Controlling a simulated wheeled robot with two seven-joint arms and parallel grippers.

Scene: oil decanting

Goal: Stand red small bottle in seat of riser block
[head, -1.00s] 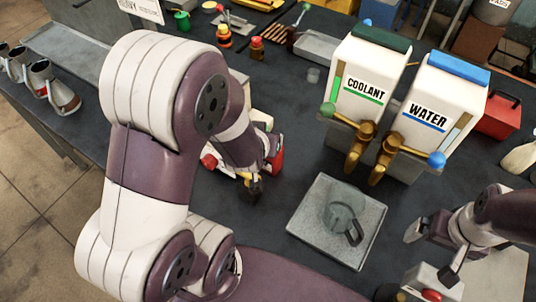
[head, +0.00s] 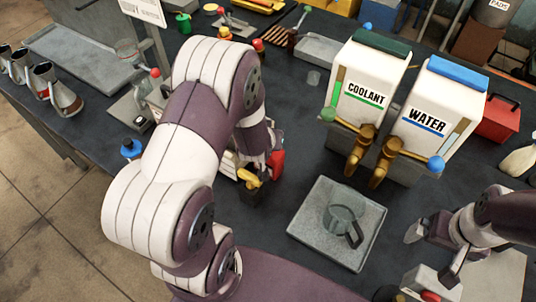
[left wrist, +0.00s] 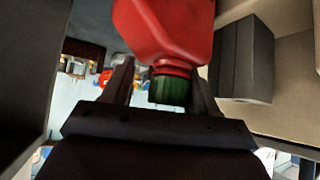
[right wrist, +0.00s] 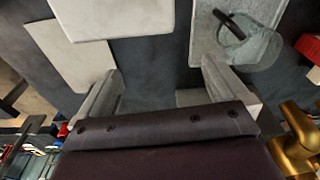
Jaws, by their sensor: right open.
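The red small bottle (left wrist: 168,25) shows large in the left wrist view, its dark green cap (left wrist: 170,88) pointing down the picture between the fingers of my left gripper (left wrist: 162,80). A gap shows between the left finger and the cap; whether the fingers touch the bottle's red body I cannot tell. In the head view a red patch (head: 277,162) shows beside my left wrist, and my arm hides much around it. My right gripper (head: 434,250) is open and empty at the lower right, over the table. I cannot make out the riser block's seat with certainty.
The coolant (head: 362,85) and water (head: 436,105) dispensers stand at the back right with brass taps. A glass jug (head: 341,208) stands on a grey plate (head: 305,230) in front of them. Several metal jugs (head: 52,88) stand at far left. Dark table is clear left of the plate.

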